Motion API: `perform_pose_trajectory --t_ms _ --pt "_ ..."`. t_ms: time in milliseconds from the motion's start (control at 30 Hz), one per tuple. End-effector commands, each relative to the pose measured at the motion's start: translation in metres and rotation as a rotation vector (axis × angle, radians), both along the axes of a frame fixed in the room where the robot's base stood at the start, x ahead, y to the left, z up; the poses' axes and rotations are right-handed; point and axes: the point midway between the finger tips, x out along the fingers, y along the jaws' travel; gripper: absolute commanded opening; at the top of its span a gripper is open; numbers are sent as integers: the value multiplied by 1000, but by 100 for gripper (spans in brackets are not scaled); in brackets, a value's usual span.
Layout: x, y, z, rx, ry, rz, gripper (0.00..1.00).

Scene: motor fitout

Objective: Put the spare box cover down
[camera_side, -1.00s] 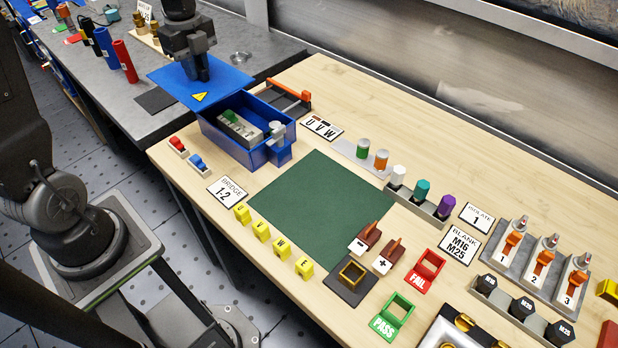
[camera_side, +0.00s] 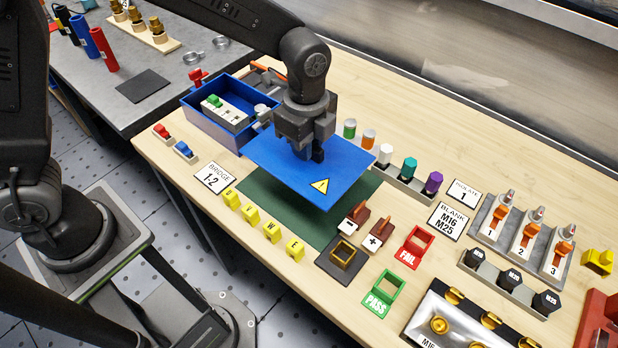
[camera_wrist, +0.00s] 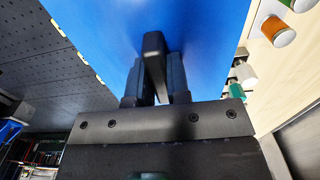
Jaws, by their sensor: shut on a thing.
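The spare box cover (camera_side: 285,165) is a flat blue plate with a yellow warning triangle near its front corner. My gripper (camera_side: 317,153) is shut on the dark handle on top of the cover and holds it above the green mat (camera_side: 262,201). In the wrist view the blue cover (camera_wrist: 205,30) fills the top middle, with my gripper (camera_wrist: 154,70) closed on the handle. The cover hides much of the mat. The blue box (camera_side: 205,122) stands open to the left, with a terminal block (camera_side: 224,112) inside.
Yellow lettered markers (camera_side: 250,216) line the mat's left front edge. Terminal parts (camera_side: 372,236) stand at its right front, near the red FAIL bin (camera_side: 415,247) and green PASS bin (camera_side: 383,294). Coloured plugs (camera_side: 409,167) stand right of the cover. A dark pad (camera_side: 143,86) lies bare on the grey bench.

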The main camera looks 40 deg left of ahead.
Motion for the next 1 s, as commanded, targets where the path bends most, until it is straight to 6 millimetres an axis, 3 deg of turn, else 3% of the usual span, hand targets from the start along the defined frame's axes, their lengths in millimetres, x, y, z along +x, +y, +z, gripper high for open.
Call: perform_pose_trajectory --t_ms 200,467,633,1000 --pt "-1 0 -40 1 3 0 0" --pt "0 0 -59 0 2 0 0" --pt "0 1 -83 1 3 0 0" --pt "0 0 -89 0 0 0 0"
